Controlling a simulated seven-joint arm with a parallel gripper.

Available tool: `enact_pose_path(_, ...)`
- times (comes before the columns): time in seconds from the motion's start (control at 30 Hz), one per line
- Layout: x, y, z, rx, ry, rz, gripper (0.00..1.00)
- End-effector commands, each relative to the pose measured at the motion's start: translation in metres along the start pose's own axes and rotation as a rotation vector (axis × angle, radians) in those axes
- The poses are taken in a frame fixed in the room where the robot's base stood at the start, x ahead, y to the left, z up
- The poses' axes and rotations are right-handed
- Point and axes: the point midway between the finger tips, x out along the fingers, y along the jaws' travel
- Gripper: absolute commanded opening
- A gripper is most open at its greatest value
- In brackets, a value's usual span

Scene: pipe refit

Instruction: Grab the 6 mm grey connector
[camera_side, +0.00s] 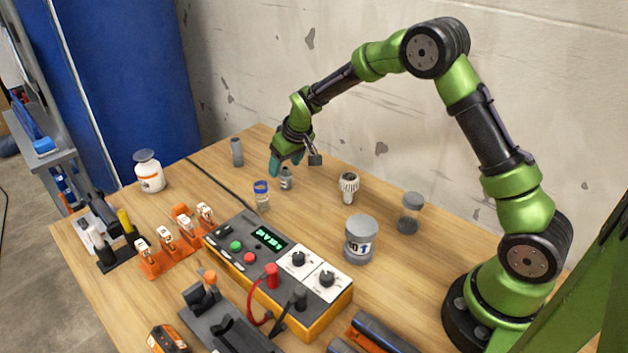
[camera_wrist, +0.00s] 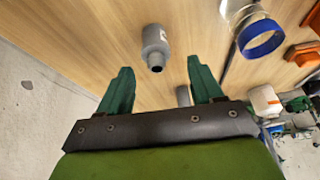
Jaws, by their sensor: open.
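A small grey connector (camera_side: 286,179) with a pale label and a narrower neck stands upright on the wooden table; its size marking is too small to read. It also shows in the wrist view (camera_wrist: 155,44), ahead of my fingers and roughly in line with the gap between them. My gripper (camera_side: 284,163) is open and empty, tilted downward just above and behind the connector. In the wrist view, its two teal fingers (camera_wrist: 160,74) are wide apart, and I see no contact.
A blue-rimmed jar (camera_side: 262,195) stands close to the connector. A plain grey cylinder (camera_side: 236,152) stands behind left. A control box (camera_side: 275,265) fills the front.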

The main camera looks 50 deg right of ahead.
Motion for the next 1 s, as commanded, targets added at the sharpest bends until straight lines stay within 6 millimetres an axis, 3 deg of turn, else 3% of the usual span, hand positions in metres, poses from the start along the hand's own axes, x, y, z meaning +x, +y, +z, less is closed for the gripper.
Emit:
enact_pose_path(0.3, 0.044, 0.003, 0.003, 0.000, -0.002, 0.000, 0.66)
enact_pose_path(0.6, 0.048, 0.003, 0.003, 0.000, -0.001, 0.000, 0.66)
enact_pose_path(0.93, 0.048, 0.003, 0.003, 0.000, -0.001, 0.000, 0.15)
enact_pose_path(1.0, 0.048, 0.003, 0.003, 0.000, 0.000, 0.000, 0.12)
